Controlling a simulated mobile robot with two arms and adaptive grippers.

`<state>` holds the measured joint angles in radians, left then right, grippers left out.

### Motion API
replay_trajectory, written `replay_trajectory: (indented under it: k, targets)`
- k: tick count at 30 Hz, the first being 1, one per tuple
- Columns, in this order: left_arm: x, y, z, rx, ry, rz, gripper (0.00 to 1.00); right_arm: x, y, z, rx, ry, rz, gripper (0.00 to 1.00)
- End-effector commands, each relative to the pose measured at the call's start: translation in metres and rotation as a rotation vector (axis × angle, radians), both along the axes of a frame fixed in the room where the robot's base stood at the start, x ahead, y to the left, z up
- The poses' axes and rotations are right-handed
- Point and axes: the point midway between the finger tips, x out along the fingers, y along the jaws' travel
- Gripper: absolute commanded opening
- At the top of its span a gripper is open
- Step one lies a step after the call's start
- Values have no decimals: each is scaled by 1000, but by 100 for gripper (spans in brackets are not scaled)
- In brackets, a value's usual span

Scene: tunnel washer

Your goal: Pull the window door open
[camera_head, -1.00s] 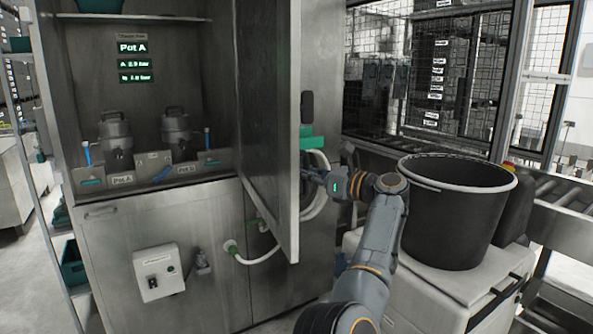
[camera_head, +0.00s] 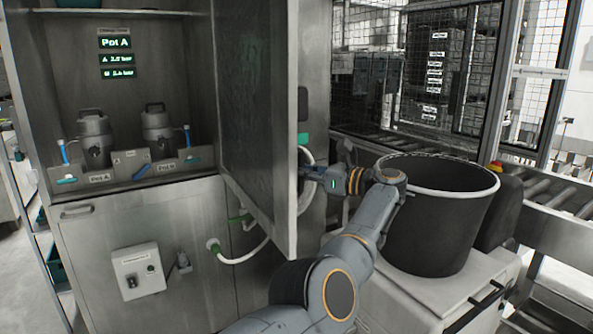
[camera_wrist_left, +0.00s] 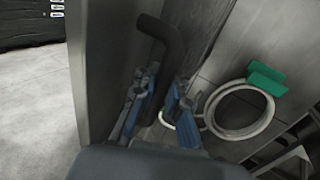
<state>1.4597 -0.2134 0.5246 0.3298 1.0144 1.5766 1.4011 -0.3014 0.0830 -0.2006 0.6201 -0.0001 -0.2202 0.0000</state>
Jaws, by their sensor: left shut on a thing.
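The metal window door (camera_head: 258,110) of the steel cabinet stands open, swung out with its dark inner panel facing me. A black bent handle on its outer side (camera_wrist_left: 170,38) shows in the left wrist view; in the head view the door edge hides most of it. My left gripper (camera_head: 312,174) is at the outer side of the door's free edge. In the left wrist view, its blue fingers (camera_wrist_left: 155,105) are around the lower part of the handle, shut on it. My right gripper is not in view.
A black bucket (camera_head: 440,225) stands on a white cart just right of my arm. A pale hose (camera_head: 240,260) loops under the door. Two pots (camera_head: 95,140) sit inside the cabinet. A mesh fence (camera_head: 430,60) and roller conveyor (camera_head: 550,195) lie behind, right.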

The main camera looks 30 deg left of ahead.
Motion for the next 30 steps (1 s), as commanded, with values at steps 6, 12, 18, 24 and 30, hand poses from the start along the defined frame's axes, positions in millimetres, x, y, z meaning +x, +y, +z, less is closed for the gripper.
replay_trajectory:
  k: [6, 12, 18, 24, 30]
  targets:
    - [0, -5, -6, -9, 12, -3, 0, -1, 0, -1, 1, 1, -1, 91]
    - [0, -4, -4, -7, 8, -2, 37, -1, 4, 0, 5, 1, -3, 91]
    - [0, -2, -2, -4, 4, -1, 37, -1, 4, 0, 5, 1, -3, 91]
    - [0, -1, -1, -2, 2, 0, 37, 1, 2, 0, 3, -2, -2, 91]
    - [0, -1, -1, -2, 1, 0, 37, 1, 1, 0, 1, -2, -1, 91]
